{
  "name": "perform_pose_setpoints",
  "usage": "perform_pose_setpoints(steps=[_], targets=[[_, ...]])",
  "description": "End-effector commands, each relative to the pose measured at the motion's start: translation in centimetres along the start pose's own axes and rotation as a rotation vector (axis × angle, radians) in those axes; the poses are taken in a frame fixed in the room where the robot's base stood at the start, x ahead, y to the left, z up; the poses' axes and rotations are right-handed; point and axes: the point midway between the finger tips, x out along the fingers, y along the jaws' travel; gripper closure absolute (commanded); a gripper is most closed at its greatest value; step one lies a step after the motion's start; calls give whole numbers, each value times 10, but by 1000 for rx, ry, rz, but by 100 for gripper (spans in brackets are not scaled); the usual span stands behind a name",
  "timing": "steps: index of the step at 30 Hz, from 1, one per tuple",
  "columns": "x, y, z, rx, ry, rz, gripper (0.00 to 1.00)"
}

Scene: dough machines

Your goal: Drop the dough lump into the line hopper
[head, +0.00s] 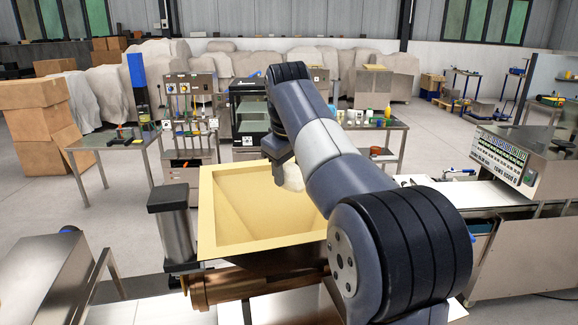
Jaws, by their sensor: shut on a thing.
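The line hopper (208,215) is a pale yellow, square, open-topped funnel in the middle of the head view. Its visible inside is bare. My gripper (284,172) is over the right part of the hopper's opening, at the end of my grey arm. It is shut on the dough lump (294,179), a pale cream ball, which is partly hidden behind my arm. The lump appears above or within the opening; its exact height cannot be told. My arm also covers the hopper's right side.
A dark-topped metal cylinder (173,225) stands against the hopper's left side. A machine with a button panel (505,160) stands at the right. Metal tables (110,143) and cardboard boxes (38,108) are further back left. Open floor lies between.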

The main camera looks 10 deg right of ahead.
Motion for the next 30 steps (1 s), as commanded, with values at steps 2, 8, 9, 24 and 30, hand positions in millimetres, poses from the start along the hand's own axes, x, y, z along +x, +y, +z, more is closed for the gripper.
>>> perform_pose_setpoints(steps=[2,8,9,24,30], targets=[[0,0,0,0,1,1,80],[0,0,0,0,1,0,80],[0,0,0,0,1,0,80],[0,0,0,0,0,0,25],[0,0,0,0,-1,-1,25]])
